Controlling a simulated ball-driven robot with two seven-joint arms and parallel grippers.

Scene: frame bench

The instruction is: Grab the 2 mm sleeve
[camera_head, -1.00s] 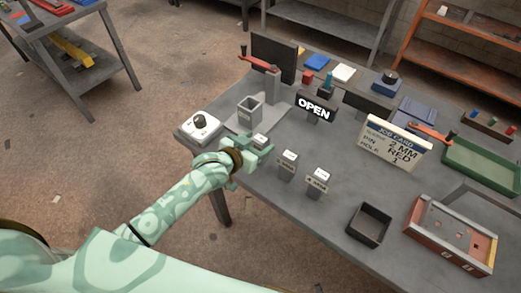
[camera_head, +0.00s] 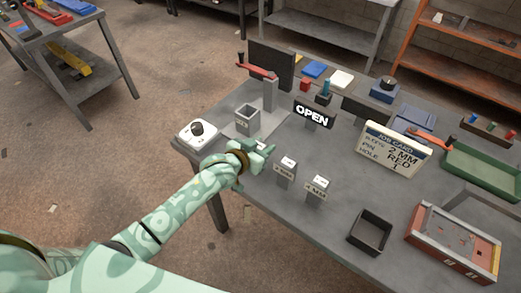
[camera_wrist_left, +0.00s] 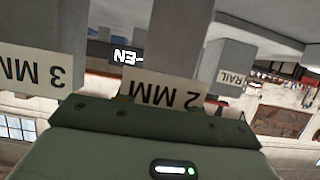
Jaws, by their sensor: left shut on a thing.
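My left gripper (camera_head: 262,155) is at the leftmost of three small stands in the head view and is shut on the 2 mm sleeve, which its jaws mostly hide. In the left wrist view, upside down, the grey stand (camera_wrist_left: 180,28) with the "2 MM" label (camera_wrist_left: 163,91) is directly in front of the gripper's green body (camera_wrist_left: 150,145). I cannot tell whether the sleeve is clear of its stand. The job card (camera_head: 394,149) reads 2 MM, RED, 1. My right gripper is not in view.
The 3 mm stand (camera_head: 286,173) and another stand (camera_head: 318,190) are close on the right. A white dial box (camera_head: 197,131), a grey fixture (camera_head: 247,119) and an OPEN sign (camera_head: 314,113) are behind. A black open box (camera_head: 370,232) and a red-edged tray (camera_head: 453,243) sit at right.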

